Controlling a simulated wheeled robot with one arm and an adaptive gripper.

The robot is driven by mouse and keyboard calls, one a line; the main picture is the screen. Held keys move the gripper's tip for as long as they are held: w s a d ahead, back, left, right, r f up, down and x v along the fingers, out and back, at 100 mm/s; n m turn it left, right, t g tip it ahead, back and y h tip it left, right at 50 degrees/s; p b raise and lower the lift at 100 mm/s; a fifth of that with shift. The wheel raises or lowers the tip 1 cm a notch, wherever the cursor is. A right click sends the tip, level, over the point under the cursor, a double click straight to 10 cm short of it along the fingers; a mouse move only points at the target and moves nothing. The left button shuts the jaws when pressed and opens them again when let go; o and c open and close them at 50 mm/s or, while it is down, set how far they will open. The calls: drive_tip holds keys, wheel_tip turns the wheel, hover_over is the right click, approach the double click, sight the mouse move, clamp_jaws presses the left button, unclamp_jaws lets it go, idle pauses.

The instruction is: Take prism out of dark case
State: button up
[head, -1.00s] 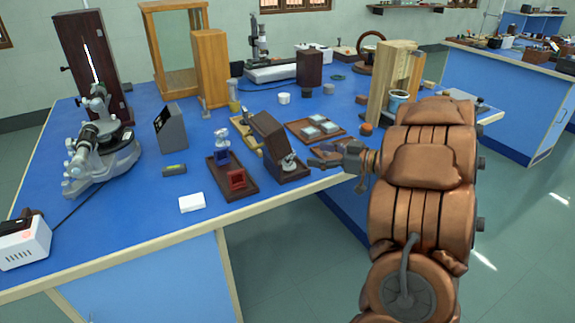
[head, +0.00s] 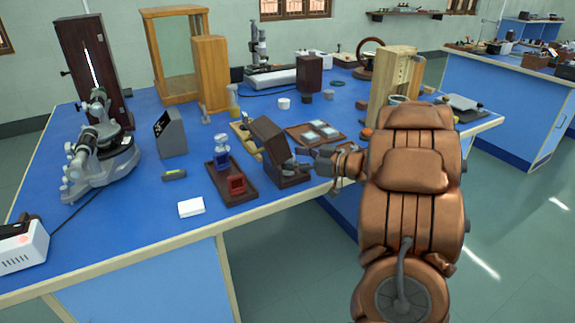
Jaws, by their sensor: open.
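The dark case (head: 267,139) stands open near the front edge of the blue bench, its lid raised on the left. A small pale, shiny shape that looks like the prism (head: 290,166) shows in the case's lower part; it is too small to see clearly. My gripper (head: 306,162) is open and comes in from the right, low beside the case's open side. Its fingertips overlap the case's right edge in the picture. I cannot tell whether they touch the prism, and they partly hide the case's interior.
A dark tray with a red and a blue holder (head: 232,184) lies just left of the case. A brown tray with glass plates (head: 315,133) lies behind it. A tall wooden box (head: 389,85) stands to the right. The bench's front edge (head: 240,216) is close.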

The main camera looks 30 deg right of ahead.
drive_tip(key=shift+w+a, duration=0.1)
drive_tip(key=shift+w, duration=0.05)
drive_tip(key=shift+c, duration=0.3)
drive_tip(key=c, duration=1.2)
